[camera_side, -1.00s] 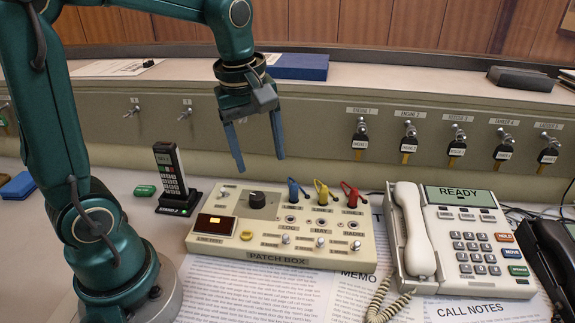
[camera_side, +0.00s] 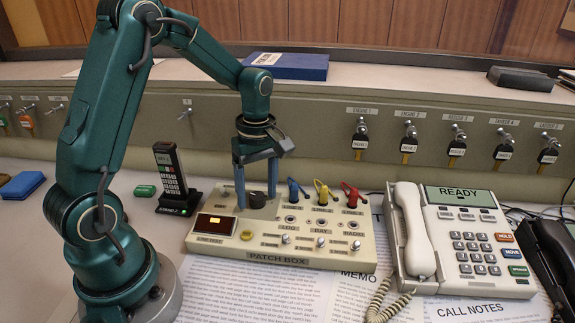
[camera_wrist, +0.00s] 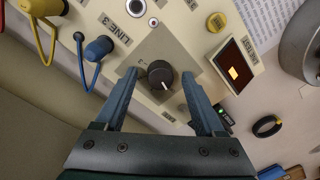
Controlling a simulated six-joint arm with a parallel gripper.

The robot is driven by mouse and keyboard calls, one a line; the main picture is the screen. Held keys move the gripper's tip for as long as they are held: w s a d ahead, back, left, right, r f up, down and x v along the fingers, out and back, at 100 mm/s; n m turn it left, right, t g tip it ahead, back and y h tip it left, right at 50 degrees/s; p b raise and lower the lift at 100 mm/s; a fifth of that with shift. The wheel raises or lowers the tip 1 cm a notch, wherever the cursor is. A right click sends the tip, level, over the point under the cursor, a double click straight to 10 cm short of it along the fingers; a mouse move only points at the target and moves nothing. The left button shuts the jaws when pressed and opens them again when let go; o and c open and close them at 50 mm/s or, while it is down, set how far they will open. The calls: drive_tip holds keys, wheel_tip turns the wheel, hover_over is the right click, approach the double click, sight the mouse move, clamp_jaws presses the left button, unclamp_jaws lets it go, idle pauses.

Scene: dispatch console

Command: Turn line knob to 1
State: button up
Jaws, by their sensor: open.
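The line knob is a round dark knob (camera_wrist: 160,74) with a white pointer mark, on a grey plate of the patch box (camera_side: 280,259). In the side view the knob (camera_side: 257,199) shows between my fingers. My gripper (camera_side: 257,204) points straight down over it. In the wrist view my gripper's two blue fingers (camera_wrist: 164,78) stand apart, one on each side of the knob, with a gap on both sides. The pointer mark faces toward the lower right in the wrist view.
Blue, yellow and red plugs (camera_side: 322,191) stand on the box right of the knob. A small display (camera_side: 214,224) is at its left. A cordless handset (camera_side: 171,176) stands left of the box, and a desk phone (camera_side: 458,238) stands to the right.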

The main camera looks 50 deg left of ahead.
clamp_jaws()
idle(0.3)
drive_tip(key=m, duration=0.4)
drive_tip(key=shift+m, duration=0.4)
drive_tip(key=m, duration=0.4)
drive_tip(key=shift+d+m, duration=0.1)
drive_tip(key=shift+m, duration=0.3)
unclamp_jaws()
